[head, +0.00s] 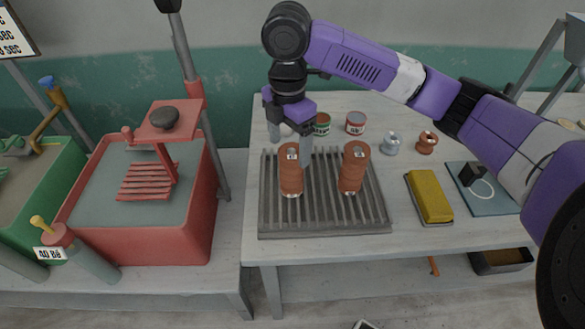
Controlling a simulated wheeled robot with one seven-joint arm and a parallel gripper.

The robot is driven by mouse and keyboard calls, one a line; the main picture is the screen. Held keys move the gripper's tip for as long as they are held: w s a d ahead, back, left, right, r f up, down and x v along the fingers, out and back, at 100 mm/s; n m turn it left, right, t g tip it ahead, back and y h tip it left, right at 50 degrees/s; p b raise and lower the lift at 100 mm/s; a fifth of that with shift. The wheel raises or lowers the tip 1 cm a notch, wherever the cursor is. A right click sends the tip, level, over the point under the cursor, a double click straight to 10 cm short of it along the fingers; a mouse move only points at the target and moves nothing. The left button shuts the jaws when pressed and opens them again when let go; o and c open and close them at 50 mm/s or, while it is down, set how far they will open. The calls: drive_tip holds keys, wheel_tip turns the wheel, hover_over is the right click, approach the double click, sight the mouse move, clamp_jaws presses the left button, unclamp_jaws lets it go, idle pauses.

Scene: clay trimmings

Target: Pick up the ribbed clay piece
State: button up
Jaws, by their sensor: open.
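Two upright reddish-brown clay cylinders stand on a grey slatted rack (325,215) on the table. The left cylinder (291,178) and the right cylinder (352,172) both have a small white label near the top and look faintly ribbed. I cannot tell from this view which one is the ribbed piece. My gripper (290,142) points down at the left cylinder's top, with its fingers apart. One finger shows just right of that top, the other at its upper left. The jaws hold nothing that I can see. Whether a finger touches the cylinder is unclear.
Two small cans (356,122) and two spool-like pieces (427,142) stand behind and right of the rack. A yellow block (429,196) and a blue-grey board (482,188) lie to the right. A red tub (185,235) stands left, beside a grey post.

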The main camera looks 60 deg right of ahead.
sight(292, 171)
drive_tip(key=shift+s+f+p, duration=0.15)
drive_tip(key=shift+f+p, duration=0.25)
drive_tip(key=shift+f, duration=1.1)
drive_tip(key=shift+s+f+p, duration=0.15)
drive_tip(key=shift+f+p, duration=0.25)
drive_tip(key=shift+f, duration=1.1)
clamp_jaws()
